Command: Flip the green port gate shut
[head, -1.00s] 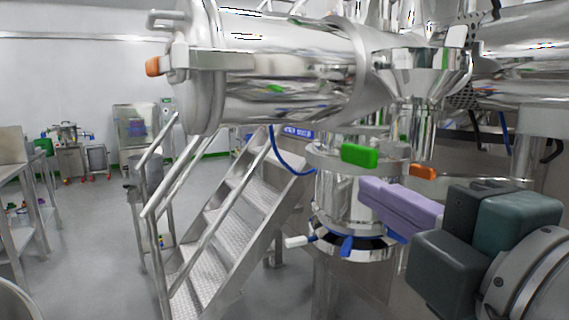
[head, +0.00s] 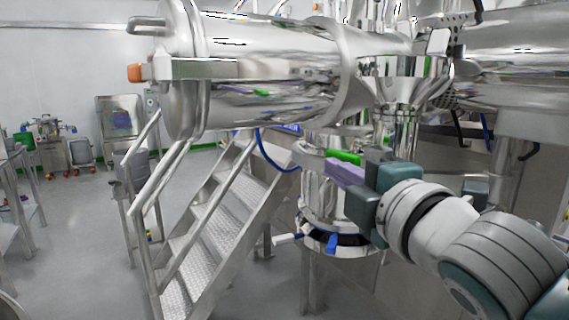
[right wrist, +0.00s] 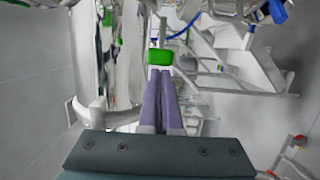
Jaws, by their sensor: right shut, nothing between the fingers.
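The green port gate handle (head: 344,157) sits on the steel collar below the large horizontal vessel, partly hidden behind my right gripper in the head view. It also shows in the right wrist view (right wrist: 160,57), just beyond the fingertips. My right gripper (head: 330,166) has lilac fingers, shut with nothing between them, pointing at the green handle. In the right wrist view the fingertips (right wrist: 160,72) lie right at the lower edge of the green block; I cannot tell whether they touch it. My left gripper is not in view.
Steel stairs with handrails (head: 205,225) stand left of the port column. A lower ring with blue and white levers (head: 331,242) is below the gripper. An orange handle (head: 135,73) is on the vessel's left end. The floor (head: 95,230) at left is clear.

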